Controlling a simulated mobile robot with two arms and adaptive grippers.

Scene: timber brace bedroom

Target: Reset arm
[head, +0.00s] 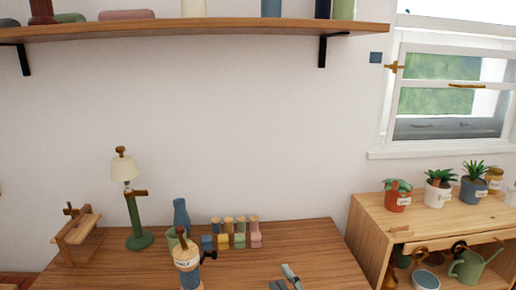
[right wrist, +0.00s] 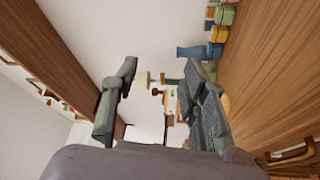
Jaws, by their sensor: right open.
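My right gripper (head: 282,278) shows at the bottom edge of the head view, over the front of the wooden desk (head: 325,255). Only its grey fingers show there. In the right wrist view the two dark fingers of this gripper (right wrist: 160,70) stand wide apart with nothing between them. That view is turned on its side, with the desk (right wrist: 265,75) at the right. My left gripper is not in view.
On the desk stand a green lamp (head: 138,239), a blue vase (head: 181,215), a labelled jar (head: 187,265) and several coloured blocks (head: 240,240). A wall shelf (head: 200,33) hangs above. A plant cabinet (head: 440,218) stands right. The desk's right part is clear.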

